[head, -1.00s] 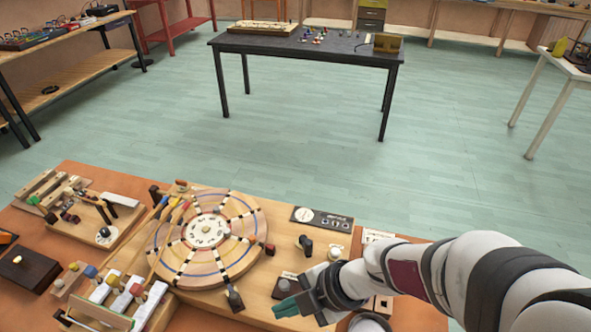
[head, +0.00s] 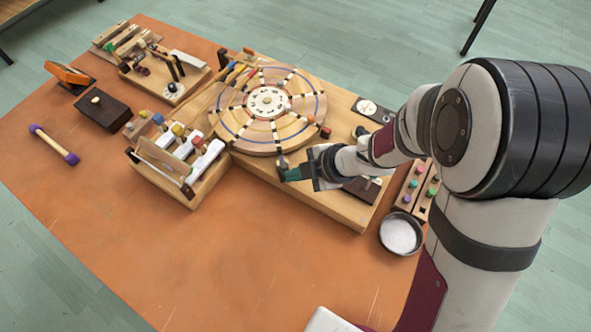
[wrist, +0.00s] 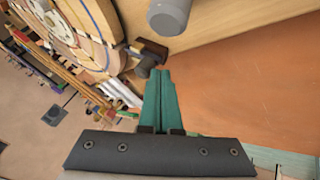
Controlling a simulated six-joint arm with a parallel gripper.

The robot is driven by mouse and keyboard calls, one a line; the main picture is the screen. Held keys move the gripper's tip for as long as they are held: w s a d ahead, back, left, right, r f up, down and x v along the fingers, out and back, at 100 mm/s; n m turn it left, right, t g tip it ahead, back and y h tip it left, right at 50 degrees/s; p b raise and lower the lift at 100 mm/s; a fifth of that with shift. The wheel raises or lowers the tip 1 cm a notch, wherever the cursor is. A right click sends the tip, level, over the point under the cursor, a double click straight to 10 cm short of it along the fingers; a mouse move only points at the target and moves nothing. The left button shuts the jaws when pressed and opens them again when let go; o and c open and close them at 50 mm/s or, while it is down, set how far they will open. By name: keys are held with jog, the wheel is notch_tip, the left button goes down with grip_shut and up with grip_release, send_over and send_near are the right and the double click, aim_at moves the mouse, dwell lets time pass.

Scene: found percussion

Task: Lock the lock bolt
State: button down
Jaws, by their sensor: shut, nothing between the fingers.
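A round wooden wheel (head: 250,132) with radial rows of dark and light pegs lies on a wooden board. At its near edge sits a small dark block with a grey knob (head: 283,162), which looks like the lock bolt; it also shows in the wrist view (wrist: 147,66). Whether it is locked I cannot tell. My gripper (head: 291,174) has teal fingers, shut and empty, just on the near side of this block. In the wrist view the fingertips (wrist: 160,72) appear right beside the knob; contact is unclear.
A grey cylinder (wrist: 169,15) stands close beyond my fingertips in the wrist view. A wooden box with coloured knobs (head: 178,160) is left of my gripper. A metal bowl (head: 400,234) stands to the right. The orange table's front (head: 220,255) is clear.

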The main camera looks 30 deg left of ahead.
jog(key=shift+w+a, duration=0.9)
jog(key=shift+w, duration=0.05)
jog(key=s+d+r, duration=0.2)
jog(key=d+r, duration=0.6)
jog(key=d, duration=0.1)
jog(key=shift+d, duration=0.25)
